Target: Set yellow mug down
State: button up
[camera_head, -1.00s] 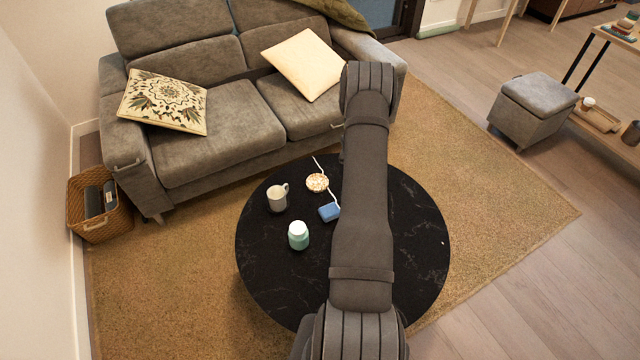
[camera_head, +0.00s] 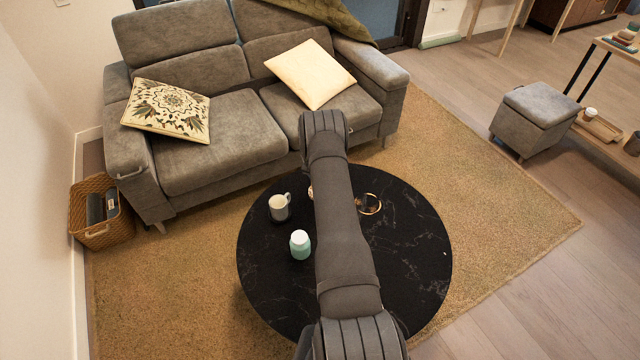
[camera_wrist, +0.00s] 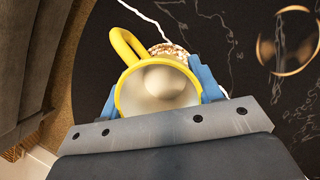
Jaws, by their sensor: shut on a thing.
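The yellow mug (camera_wrist: 125,98) is in my gripper (camera_wrist: 158,88) in the wrist view, its open rim facing the camera and its handle pointing up and to the left. The blue fingers are shut on either side of it. The black marbled round table (camera_head: 410,255) lies beneath; I cannot tell whether the mug touches it. In the head view my arm hides both the mug and the gripper.
A pale mug (camera_head: 279,208) and a mint jar with a white lid (camera_head: 300,245) stand on the table's left part. The table's right side looks clear.

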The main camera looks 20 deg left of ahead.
jog(key=shift+f, duration=1.9)
jog(key=shift+f, duration=0.1)
jog(key=o, duration=1.1)
jog(key=shift+o, duration=0.2)
jog(key=shift+r, duration=0.35)
jog(key=v, duration=1.1)
jog(key=shift+s+r, duration=0.15)
jog(key=shift+r, duration=0.1)
jog(key=shift+d, duration=0.1)
